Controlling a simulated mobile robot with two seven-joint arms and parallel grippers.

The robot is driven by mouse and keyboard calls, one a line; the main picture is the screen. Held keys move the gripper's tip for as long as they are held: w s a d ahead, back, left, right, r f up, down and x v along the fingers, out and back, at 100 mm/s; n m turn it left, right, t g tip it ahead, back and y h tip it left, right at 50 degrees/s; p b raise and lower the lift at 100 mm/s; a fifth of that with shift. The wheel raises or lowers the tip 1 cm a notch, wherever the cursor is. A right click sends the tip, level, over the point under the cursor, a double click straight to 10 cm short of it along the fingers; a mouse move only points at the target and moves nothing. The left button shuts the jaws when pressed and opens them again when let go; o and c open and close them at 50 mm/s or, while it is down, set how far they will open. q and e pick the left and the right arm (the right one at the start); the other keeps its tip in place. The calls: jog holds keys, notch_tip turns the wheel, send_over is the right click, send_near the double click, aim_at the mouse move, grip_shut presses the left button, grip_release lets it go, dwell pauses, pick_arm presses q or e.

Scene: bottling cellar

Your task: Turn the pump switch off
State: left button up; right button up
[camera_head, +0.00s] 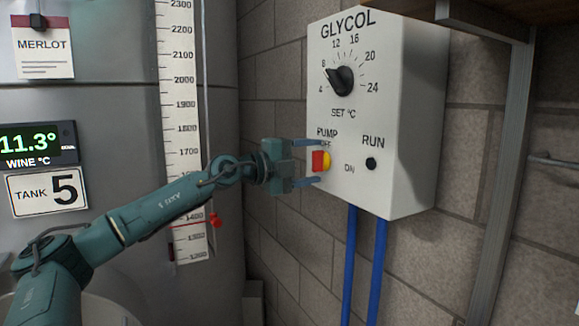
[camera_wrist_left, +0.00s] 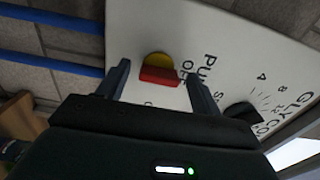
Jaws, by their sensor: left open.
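The pump switch (camera_head: 319,162) is a red handle on a yellow round base, low on the white glycol control box (camera_head: 414,110), under the label PUMP with OFF above it and ON to its lower right. It also shows in the left wrist view (camera_wrist_left: 160,75), where its red handle lies between the fingers. My left gripper (camera_head: 313,163) is open, with one finger above and one below the switch in the head view. I cannot tell whether the fingers touch it. My right gripper is not in view.
A black temperature dial (camera_head: 342,81) sits above the switch and a dark RUN lamp (camera_head: 371,164) to its right. Blue pipes (camera_head: 378,270) run down from the box. The steel tank with its level scale (camera_head: 183,120) stands at left, behind my arm.

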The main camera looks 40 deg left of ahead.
pick_arm(q)
jog(key=b+v, duration=1.3)
jog(key=b, duration=0.4)
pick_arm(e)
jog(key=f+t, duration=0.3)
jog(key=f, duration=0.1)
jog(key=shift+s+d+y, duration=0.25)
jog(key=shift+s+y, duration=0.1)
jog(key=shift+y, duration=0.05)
